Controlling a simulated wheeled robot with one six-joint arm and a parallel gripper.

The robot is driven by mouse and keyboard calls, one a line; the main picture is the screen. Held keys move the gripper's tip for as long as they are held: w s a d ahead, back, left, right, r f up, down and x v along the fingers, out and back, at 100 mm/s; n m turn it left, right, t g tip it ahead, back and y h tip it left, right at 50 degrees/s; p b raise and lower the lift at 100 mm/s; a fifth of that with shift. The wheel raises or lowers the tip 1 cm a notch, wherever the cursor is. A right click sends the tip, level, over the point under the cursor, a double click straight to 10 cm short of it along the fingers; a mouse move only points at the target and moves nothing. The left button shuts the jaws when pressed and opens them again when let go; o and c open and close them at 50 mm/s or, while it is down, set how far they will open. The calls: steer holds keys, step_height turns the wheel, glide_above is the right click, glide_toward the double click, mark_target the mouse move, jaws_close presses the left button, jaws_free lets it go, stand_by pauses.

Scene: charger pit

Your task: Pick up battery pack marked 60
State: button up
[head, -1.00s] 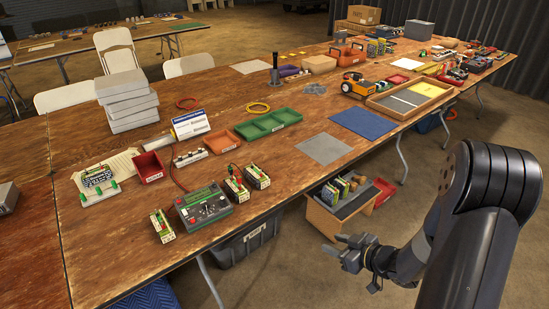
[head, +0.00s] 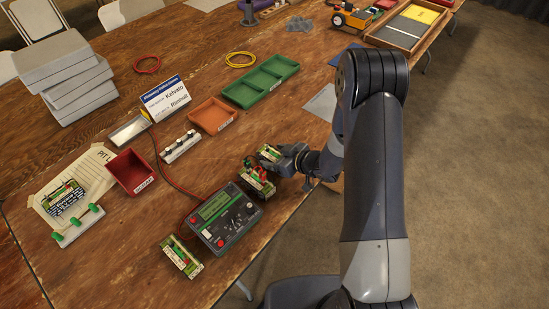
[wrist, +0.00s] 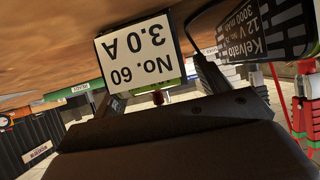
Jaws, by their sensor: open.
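The battery pack marked 60 (wrist: 137,54) shows its white label, "No. 60, 3.0 A", upside down and close up in the wrist view. In the head view it appears to be the pack (head: 268,153) at the table edge. My gripper (head: 282,156) is at that pack, coming from the right. In the wrist view the open fingers (wrist: 155,90) lie on either side of the label; I cannot tell whether they touch the pack. A second pack (head: 258,181) stands just nearer; a dark pack face marked Kelvato (wrist: 268,32) shows at right in the wrist view.
A charger (head: 225,215) with a red lead sits left of the packs, and another pack (head: 181,257) stands nearer the front edge. An orange tray (head: 214,113), a green tray (head: 260,82) and a red bin (head: 131,172) lie farther back.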

steer(key=shift+w+a+f, duration=0.1)
steer(key=shift+w+a, duration=0.05)
steer(key=shift+c, duration=0.4)
steer(key=c, duration=1.3)
jaws_close()
